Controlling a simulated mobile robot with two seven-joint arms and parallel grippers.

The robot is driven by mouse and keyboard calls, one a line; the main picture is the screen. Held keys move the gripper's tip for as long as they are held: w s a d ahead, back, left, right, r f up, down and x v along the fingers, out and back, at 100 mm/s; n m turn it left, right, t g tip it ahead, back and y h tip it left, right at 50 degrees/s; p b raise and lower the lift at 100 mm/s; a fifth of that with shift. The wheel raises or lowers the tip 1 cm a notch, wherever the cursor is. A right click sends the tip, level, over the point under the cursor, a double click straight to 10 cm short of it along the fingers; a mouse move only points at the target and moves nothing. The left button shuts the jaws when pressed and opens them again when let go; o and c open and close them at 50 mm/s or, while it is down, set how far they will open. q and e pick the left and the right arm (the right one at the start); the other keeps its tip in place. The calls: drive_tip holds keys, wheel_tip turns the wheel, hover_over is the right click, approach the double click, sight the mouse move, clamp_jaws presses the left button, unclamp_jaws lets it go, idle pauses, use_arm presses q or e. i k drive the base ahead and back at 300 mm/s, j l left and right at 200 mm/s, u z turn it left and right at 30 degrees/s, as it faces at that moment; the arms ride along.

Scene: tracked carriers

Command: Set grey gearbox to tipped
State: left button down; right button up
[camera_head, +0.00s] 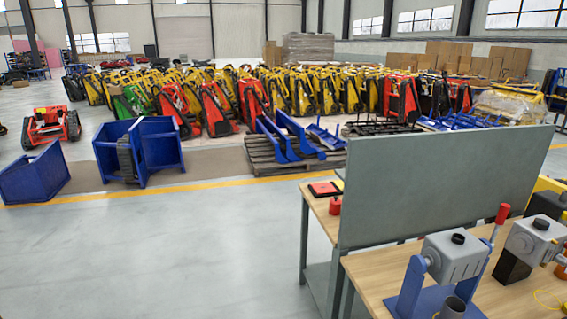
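A grey gearbox (456,257) with a black cap on top is held in a blue stand (412,290) on the wooden workbench at the lower right. It looks slightly tilted, but I cannot tell its exact setting. A lever with a red handle (502,213) rises at its right side. Neither of my grippers is in view.
A grey upright panel (440,185) stands along the back of the workbench (385,275). A dark grey cup (452,308) is at the bench front. Blue bins (35,175), a pallet (270,165) and rows of tracked carriers stand behind.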

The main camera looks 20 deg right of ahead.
sight(456, 255)
drive_tip(key=i+z, duration=0.2)
drive_tip(key=z, duration=0.25)
drive_tip(key=i+j+z, duration=0.15)
drive_tip(key=z, duration=0.3)
drive_tip(key=i+j+z, duration=0.15)
drive_tip(key=z, duration=0.3)
drive_tip(key=i+j+z, duration=0.15)
drive_tip(key=z, duration=0.3)
drive_tip(key=j+z, duration=0.45)
drive_tip(key=i+j+z, duration=0.1)
drive_tip(key=z, duration=0.35)
drive_tip(key=j+z, duration=0.9)
drive_tip(key=j, duration=0.15)
drive_tip(key=k+j+z, duration=0.1)
drive_tip(key=j+z, duration=0.25)
drive_tip(key=j, duration=0.35)
